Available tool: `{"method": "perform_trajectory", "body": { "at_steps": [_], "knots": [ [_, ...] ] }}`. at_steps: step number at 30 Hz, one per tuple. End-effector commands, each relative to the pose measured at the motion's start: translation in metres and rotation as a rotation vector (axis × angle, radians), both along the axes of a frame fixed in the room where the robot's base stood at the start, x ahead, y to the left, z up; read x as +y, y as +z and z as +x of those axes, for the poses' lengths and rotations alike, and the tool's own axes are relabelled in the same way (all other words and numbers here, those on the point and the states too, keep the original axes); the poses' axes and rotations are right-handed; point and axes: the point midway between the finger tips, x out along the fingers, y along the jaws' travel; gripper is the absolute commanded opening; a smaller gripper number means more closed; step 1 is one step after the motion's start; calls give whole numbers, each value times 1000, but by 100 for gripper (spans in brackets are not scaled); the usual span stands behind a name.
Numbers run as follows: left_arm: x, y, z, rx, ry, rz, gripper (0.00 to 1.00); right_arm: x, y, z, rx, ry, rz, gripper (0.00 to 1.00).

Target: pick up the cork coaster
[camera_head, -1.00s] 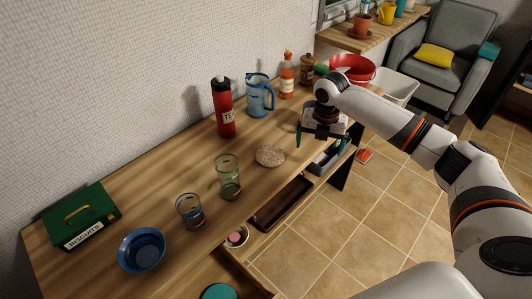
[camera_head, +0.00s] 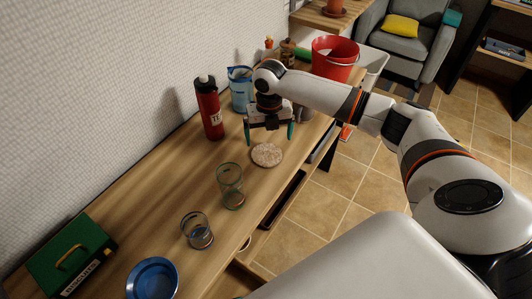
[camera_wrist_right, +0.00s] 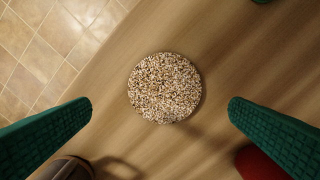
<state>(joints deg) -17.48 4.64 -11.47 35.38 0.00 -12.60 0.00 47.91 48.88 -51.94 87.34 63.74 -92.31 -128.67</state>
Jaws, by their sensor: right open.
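The cork coaster (camera_head: 267,155) is a round, speckled brown disc lying flat on the wooden table. In the right wrist view the coaster (camera_wrist_right: 165,88) is near the middle, between and beyond the two green fingers. My right gripper (camera_head: 270,135) is open and empty, pointing down above the table just behind the coaster in the head view. Its fingers also show in the right wrist view (camera_wrist_right: 160,105), wide apart and not touching the coaster. My left gripper is not in view.
A green-banded glass (camera_head: 230,186) and a smaller glass (camera_head: 197,231) stand to the left of the coaster. A red bottle (camera_head: 209,108) and a blue jug (camera_head: 240,90) stand behind.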

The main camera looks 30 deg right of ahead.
Motion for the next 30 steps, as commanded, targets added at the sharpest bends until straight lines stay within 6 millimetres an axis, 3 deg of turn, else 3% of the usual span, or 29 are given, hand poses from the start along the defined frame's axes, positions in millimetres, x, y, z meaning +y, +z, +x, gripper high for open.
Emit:
{"method": "perform_trajectory", "body": {
  "at_steps": [7,15,30],
  "knots": [
    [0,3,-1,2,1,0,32,2,-19,0,1,0,0,100],
    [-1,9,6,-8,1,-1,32,5,-58,1,1,-1,-1,100],
    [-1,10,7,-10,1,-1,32,4,-63,1,-2,0,-1,100]
  ]
}}
